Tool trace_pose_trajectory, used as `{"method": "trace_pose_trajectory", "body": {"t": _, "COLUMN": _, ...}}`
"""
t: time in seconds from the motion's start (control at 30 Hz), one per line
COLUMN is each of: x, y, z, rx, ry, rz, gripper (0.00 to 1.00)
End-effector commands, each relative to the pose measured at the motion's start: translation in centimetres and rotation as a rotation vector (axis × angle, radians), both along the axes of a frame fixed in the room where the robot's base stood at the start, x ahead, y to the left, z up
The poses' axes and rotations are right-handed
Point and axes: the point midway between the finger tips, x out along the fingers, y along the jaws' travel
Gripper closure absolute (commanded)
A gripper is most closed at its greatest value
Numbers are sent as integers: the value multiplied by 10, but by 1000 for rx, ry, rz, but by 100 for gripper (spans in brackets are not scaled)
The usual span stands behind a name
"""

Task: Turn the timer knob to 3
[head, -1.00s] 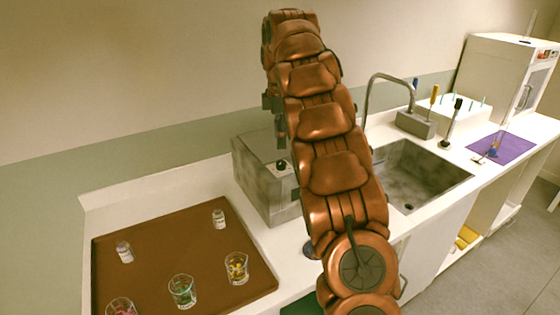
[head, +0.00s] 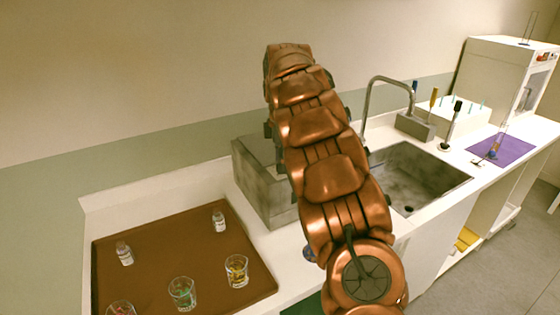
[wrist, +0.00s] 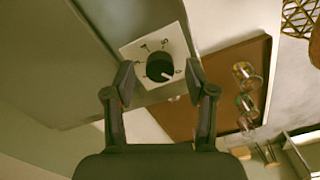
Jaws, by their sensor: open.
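The timer knob (wrist: 159,66) is a round black knob on a white dial plate (wrist: 130,50) in the wrist view. Its white pointer mark faces the lower right of that picture. Small marks ring it, too blurred to read surely. My gripper (wrist: 160,84) is open, with one fingertip on each side of the knob's lower part in the picture. I cannot tell whether the fingers touch it. In the head view the grey box-shaped device (head: 262,190) stands on the counter, and my arm hides its right side, the knob and my gripper.
A brown tray (head: 150,250) with small bottles and several glasses of coloured contents lies left of the device. A sink (head: 408,175) with a tall faucet is to the right. Farther right are a purple mat (head: 515,146) and a white cabinet (head: 490,75).

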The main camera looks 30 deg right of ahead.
Motion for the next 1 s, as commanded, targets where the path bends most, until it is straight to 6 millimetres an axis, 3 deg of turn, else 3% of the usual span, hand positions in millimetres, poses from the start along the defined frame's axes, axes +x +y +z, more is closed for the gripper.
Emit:
{"method": "trace_pose_trajectory", "body": {"t": 0.43, "x": 0, "y": 0, "z": -5, "rx": -1, "ry": 0, "rz": -1, "gripper": 45}}
{"method": "trace_pose_trajectory", "body": {"t": 0.9, "x": 0, "y": 0, "z": -5, "rx": -1, "ry": 0, "rz": -1, "gripper": 94}}
{"method": "trace_pose_trajectory", "body": {"t": 1.0, "x": 0, "y": -1, "z": -5, "rx": -2, "ry": -1, "rz": -1, "gripper": 100}}
